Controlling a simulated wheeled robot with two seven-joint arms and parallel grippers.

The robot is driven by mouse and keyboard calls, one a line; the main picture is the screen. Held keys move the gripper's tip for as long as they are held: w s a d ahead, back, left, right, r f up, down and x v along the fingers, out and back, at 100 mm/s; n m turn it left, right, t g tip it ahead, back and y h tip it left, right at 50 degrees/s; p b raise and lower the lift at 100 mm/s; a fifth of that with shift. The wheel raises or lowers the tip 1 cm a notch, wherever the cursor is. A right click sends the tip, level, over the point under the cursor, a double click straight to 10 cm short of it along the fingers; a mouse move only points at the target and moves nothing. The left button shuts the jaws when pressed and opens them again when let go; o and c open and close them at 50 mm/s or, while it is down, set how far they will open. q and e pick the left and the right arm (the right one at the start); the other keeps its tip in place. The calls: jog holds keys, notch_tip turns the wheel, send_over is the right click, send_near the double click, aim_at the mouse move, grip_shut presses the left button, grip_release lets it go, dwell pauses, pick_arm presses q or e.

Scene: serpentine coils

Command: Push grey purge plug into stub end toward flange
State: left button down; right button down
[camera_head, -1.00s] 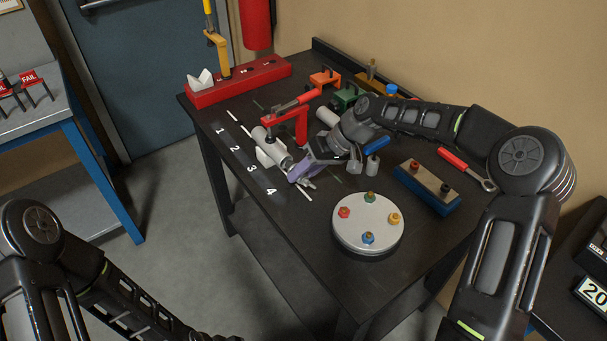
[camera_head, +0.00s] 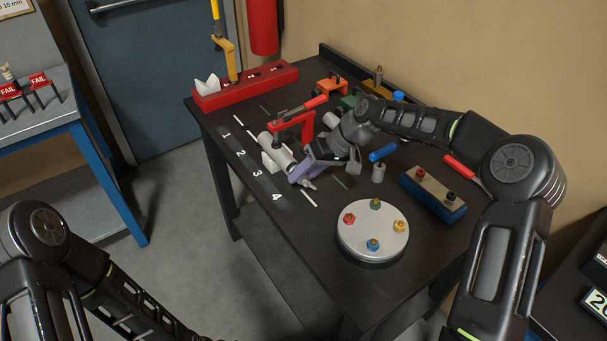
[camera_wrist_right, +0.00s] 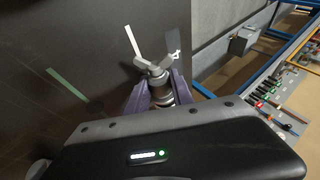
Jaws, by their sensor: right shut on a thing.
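A pale pipe stub (camera_head: 280,158) lies in a white block on the dark bench, under a red toggle clamp (camera_head: 296,122). My right gripper (camera_head: 303,177), with purple fingers, is at the stub's near end. It is shut on a small grey fitting, seemingly the purge plug (camera_head: 309,184). In the right wrist view the grey plug (camera_wrist_right: 154,70) shows between the fingertips of the right gripper (camera_wrist_right: 158,86), with a metal cylinder behind it. How deep the plug sits in the stub cannot be told. The flange is not clearly visible. My left gripper is out of view.
A round plate (camera_head: 372,245) with several coloured fittings stands near the bench's front. A red rack (camera_head: 246,86) stands at the back left. Numbers 1 to 4 mark the left edge.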

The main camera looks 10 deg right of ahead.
jog(key=shift+w+a, duration=0.1)
jog(key=shift+w+a, duration=0.2)
jog(key=shift+w, duration=0.25)
jog(key=shift+w, duration=0.1)
jog(key=c, duration=1)
grip_release()
jog(key=shift+c, duration=0.2)
jog(key=b+v, duration=0.1)
jog(key=v, duration=0.7)
